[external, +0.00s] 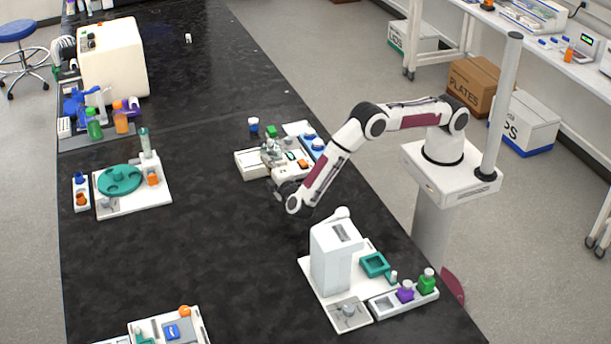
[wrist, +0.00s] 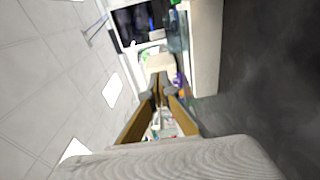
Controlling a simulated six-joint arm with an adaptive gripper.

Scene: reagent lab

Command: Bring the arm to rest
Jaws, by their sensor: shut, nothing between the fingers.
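My arm reaches from its white pedestal over the black bench, with its wrist low beside the white tray at the middle of the bench. My gripper (external: 268,146) is partly lost against that tray in the external view. In the wrist view my gripper (wrist: 158,84) shows two brown fingers that converge ahead of the camera. It is shut and holds nothing. The camera looks out sideways across the room, with the picture tilted.
The white tray (external: 248,166) with small parts is close to my gripper. A white instrument (external: 331,257) stands nearer the front, below my wrist. A station with a green round carousel (external: 119,180) is to the left. Bare black bench (external: 225,255) lies between them.

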